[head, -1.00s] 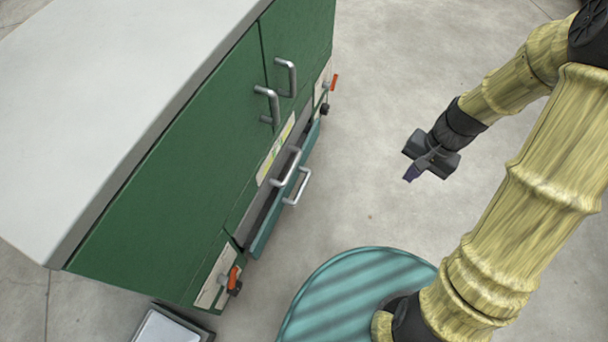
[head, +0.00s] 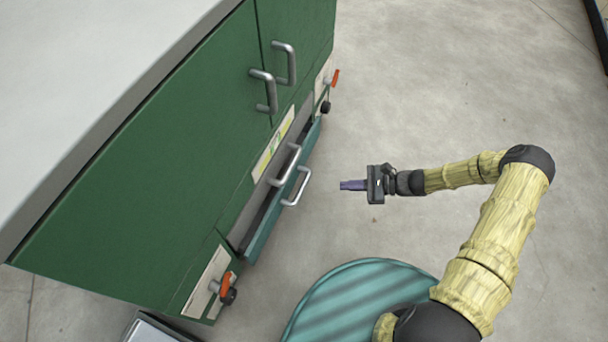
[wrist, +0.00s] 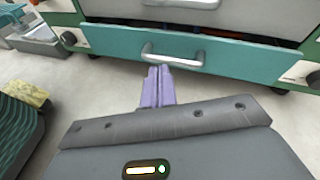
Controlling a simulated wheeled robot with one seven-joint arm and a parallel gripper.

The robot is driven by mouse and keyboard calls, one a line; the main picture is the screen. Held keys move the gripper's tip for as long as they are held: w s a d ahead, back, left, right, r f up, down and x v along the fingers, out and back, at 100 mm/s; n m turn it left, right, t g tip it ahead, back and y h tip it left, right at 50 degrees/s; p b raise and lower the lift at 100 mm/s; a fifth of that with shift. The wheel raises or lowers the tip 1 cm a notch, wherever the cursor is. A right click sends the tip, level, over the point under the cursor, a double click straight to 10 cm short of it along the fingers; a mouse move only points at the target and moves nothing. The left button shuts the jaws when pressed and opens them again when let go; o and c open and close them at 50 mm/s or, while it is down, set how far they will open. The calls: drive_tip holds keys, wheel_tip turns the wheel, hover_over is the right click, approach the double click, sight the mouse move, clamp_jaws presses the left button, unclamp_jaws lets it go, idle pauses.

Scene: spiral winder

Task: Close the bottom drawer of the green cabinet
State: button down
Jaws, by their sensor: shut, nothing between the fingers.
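The green cabinet (head: 150,170) with a grey top stands at the left in the head view. Its bottom drawer (head: 262,228) is pulled out part way, with a dark gap behind its teal front and a silver bar handle (head: 298,187). In the wrist view the drawer front (wrist: 215,60) spans the top, with its handle (wrist: 172,62) ahead of the fingers. My gripper (head: 343,185) is shut and empty, with purple fingers pointing left at the drawer. It is to the right of the drawer handle, apart from it. The fingertips also show in the wrist view (wrist: 158,72), just below the handle.
A closed drawer handle (head: 285,165) sits above the open drawer. Orange-handled fittings (head: 226,284) flank the drawers low on the cabinet. A grey tray-like object (head: 155,330) lies on the floor at the bottom.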

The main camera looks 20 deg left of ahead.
sight(295, 169)
wheel_tip(295, 169, down, 6)
drive_tip(key=w+a+m+t+y+b, duration=0.1)
drive_tip(key=w+a+m+t+y, duration=0.1)
drive_tip(key=m+t+y, duration=0.1)
drive_tip(key=m+t, duration=0.1)
drive_tip(key=m, duration=0.1)
drive_tip(key=shift+w+m+t+y+b, duration=0.3)
drive_tip(key=shift+w+b, duration=0.05)
drive_tip(key=shift+w, duration=0.05)
drive_tip(key=shift+f, duration=0.1)
drive_tip(key=a+b, duration=0.2)
drive_tip(key=a, duration=0.2)
drive_tip(key=a+b, duration=0.2)
drive_tip(key=a, duration=0.2)
drive_tip(key=w+a+b, duration=0.1)
drive_tip(key=a+b, duration=0.1)
drive_tip(key=a, duration=0.3)
drive_tip(key=shift+f, duration=0.15)
drive_tip(key=shift+a+b, duration=0.45)
drive_tip(key=shift+a, duration=0.05)
drive_tip(key=shift+r, duration=0.2)
